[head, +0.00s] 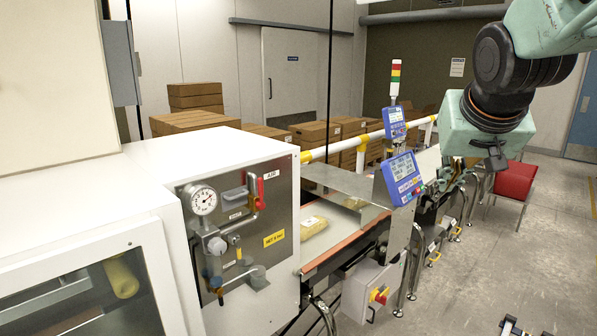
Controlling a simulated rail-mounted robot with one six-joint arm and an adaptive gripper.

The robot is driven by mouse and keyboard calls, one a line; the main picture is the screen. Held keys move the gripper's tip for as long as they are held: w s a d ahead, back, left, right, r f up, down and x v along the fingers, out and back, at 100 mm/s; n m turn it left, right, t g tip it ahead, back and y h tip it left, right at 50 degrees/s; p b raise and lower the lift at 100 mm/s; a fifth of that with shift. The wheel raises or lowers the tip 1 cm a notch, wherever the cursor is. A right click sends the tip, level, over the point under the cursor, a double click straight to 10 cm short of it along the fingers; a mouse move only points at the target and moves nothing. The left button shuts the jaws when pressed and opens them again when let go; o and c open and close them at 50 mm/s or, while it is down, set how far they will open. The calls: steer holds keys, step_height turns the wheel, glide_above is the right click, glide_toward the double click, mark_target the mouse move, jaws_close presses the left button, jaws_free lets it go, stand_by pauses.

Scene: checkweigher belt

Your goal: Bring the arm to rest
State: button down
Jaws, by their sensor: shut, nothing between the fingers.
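My arm reaches in from the top right, in mint green with dark joints. At its lower end, a small dark part that looks like my gripper (494,158) shows below the mint green wrist. It is shut and empty, hangs in the air, and is partly hidden by the wrist. It touches nothing that I can see. The checkweigher belt (338,236) runs below and to the left of it. A yellowish pack (312,228) lies on the belt near its close end, apart from my gripper.
A white machine cabinet (140,190) with a gauge and red-handled valve fills the left. Blue display units (402,173) and a signal light (395,77) stand by the belt. Cartons (190,121) are stacked behind.

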steer(key=s+a+f+g, duration=0.1)
steer(key=s+a+f, duration=0.1)
steer(key=s, duration=0.9)
steer(key=s+a+f+n+g+y, duration=0.1)
steer(key=s+a+f, duration=0.2)
steer(key=s, duration=0.9)
steer(key=s+a+f+n+g+y, duration=0.1)
steer(key=s+a, duration=0.5)
steer(key=s, duration=0.6)
steer(key=shift+s+a+f+g, duration=0.2)
steer(key=shift+f+g, duration=0.3)
steer(key=shift+f, duration=0.25)
steer(key=shift+w, duration=0.1)
